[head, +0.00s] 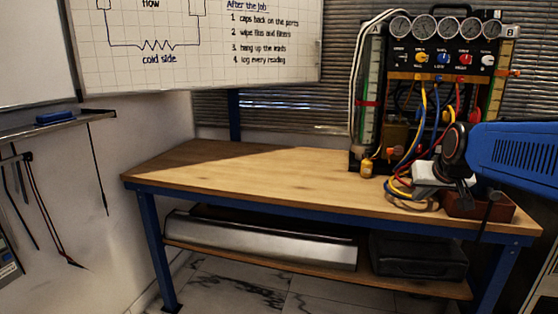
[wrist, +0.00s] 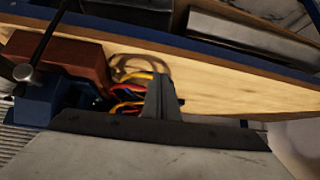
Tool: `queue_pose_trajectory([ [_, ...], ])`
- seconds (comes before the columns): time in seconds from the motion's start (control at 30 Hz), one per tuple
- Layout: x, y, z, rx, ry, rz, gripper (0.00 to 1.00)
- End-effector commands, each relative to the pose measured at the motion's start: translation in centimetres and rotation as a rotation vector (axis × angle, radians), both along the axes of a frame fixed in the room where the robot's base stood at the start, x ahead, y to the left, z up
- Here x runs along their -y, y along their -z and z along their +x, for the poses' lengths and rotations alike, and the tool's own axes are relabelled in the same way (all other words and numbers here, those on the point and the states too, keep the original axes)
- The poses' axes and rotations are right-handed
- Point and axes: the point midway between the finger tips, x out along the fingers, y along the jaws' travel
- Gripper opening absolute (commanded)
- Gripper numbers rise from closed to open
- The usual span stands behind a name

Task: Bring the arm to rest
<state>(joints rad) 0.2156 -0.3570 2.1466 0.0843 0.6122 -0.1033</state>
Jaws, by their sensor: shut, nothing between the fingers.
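My blue arm (head: 520,158) reaches in from the right of the head view, over the right end of the wooden workbench (head: 240,168). My gripper (head: 466,196) is at its end, in front of the gauge rig (head: 435,62) and above the bench's right part. In the wrist view my gripper (wrist: 166,92) shows its fingers together, with nothing held. Its fingers cover part of the coloured hoses (wrist: 130,88) behind them. My arm hides the rig's lower right side in the head view.
Yellow, blue and red hoses (head: 402,187) hang from the rig onto the bench. The bench's left and middle are clear. A whiteboard (head: 200,40) hangs behind.

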Motion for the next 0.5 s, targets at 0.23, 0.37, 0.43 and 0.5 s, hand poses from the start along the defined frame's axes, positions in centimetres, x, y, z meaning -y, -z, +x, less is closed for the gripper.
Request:
queue_pose_trajectory([
  [0.23,-5.4,4.7,-10.6,-0.123,-0.073,0.016,0.0],
  [0.37,-7.3,7.5,-16.0,-0.187,-0.105,0.018,0.0],
  [0.43,-8.0,9.2,-18.8,-0.222,-0.12,0.018,0.0],
  [0.5,-8.6,10.7,-21.2,-0.254,-0.134,0.018,0.0],
])
